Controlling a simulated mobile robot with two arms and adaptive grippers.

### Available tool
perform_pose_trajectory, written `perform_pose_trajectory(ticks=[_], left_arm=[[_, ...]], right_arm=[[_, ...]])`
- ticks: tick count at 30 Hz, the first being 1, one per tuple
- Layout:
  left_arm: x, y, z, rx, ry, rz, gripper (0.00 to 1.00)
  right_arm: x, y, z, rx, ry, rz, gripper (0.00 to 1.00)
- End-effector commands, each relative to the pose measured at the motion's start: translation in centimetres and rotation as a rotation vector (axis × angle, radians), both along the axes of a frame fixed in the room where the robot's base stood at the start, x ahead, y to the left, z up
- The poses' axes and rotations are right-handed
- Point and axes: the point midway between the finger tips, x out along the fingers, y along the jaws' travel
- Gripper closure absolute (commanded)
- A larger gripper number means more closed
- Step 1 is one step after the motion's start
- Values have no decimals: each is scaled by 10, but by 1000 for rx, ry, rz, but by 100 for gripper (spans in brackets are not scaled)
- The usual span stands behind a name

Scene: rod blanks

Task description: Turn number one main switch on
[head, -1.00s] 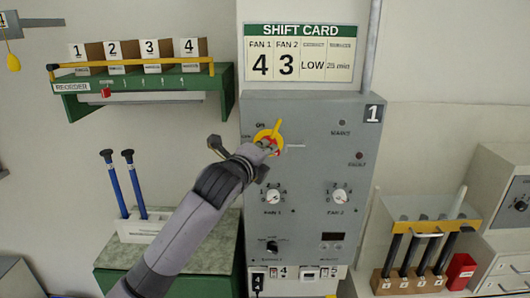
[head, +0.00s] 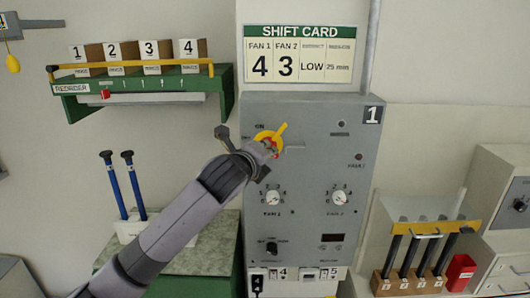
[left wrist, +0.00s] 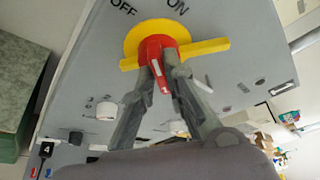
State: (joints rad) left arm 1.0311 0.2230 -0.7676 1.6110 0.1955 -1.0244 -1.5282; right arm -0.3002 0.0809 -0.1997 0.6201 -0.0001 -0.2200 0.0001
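The main switch (head: 270,136) is a red handle on a yellow plate, high on the grey panel (head: 312,112) marked 1. A yellow bar points up and right from it in the head view. In the left wrist view the red handle (left wrist: 158,48) sits before the yellow plate, with OFF and ON lettering above. My left gripper (head: 268,150) is at the switch; in the left wrist view its two fingertips (left wrist: 161,64) close on the sides of the red handle. The gripper partly hides the switch in the head view. My right gripper is not in view.
Below the switch are the FAN 1 knob (head: 273,197), FAN 2 knob (head: 339,197) and a black knob (head: 272,247). The shift card (head: 304,54) hangs above. A green shelf (head: 145,88) with numbered boxes and blue-handled rods (head: 115,190) are left; a rod rack (head: 410,283) is right.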

Motion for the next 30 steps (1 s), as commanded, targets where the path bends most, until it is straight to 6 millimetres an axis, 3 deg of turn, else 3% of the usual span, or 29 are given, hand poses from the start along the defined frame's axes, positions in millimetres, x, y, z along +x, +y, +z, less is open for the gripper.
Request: perform_pose_trajectory(ticks=[8,19,23,30], left_arm=[[0,0,-1,-1,2,0,69],[-3,1,1,-1,-2,-1,69],[-15,5,4,-1,-3,-2,69],[-56,19,13,1,-2,-2,69]], right_arm=[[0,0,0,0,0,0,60],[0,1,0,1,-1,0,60],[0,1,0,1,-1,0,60],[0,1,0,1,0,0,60]])
